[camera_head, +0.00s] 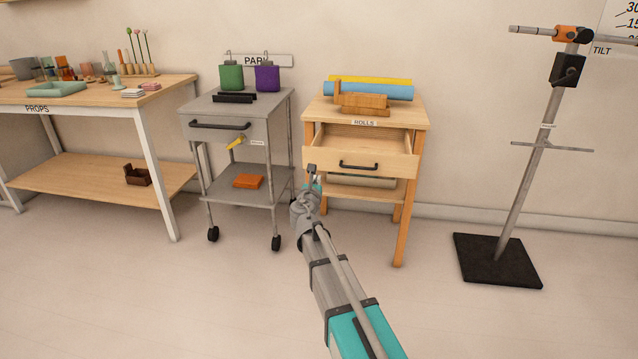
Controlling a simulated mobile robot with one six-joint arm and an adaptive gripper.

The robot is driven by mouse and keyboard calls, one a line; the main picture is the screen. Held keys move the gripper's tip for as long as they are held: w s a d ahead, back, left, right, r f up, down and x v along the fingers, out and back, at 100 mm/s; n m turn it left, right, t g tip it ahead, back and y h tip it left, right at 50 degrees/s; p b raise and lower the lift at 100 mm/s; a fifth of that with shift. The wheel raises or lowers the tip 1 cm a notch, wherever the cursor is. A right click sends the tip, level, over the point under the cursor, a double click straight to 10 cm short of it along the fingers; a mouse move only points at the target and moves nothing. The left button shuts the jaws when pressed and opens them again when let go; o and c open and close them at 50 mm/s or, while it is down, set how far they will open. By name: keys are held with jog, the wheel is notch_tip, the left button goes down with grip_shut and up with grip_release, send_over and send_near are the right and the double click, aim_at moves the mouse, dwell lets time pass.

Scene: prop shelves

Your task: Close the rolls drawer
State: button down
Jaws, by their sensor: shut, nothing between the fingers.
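The rolls drawer (359,160) belongs to a small wooden stand (421,113) labelled ROLLS. The drawer is pulled out toward me, and its inside shows above the front panel. A dark bar handle (359,167) is on its front. My gripper (312,169) is shut and empty. It appears at the left end of the drawer front, left of the handle. I cannot tell whether it touches the drawer.
Yellow and blue rolls (372,91) and a wooden holder (362,103) lie on the stand. A grey wheeled cart (267,107) stands left, a props table (166,86) farther left. A pole stand with black base (497,261) is right. Front floor is clear.

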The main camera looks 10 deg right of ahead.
aim_at(324, 160)
jog(key=x, duration=1.1)
jog(key=shift+w, duration=0.1)
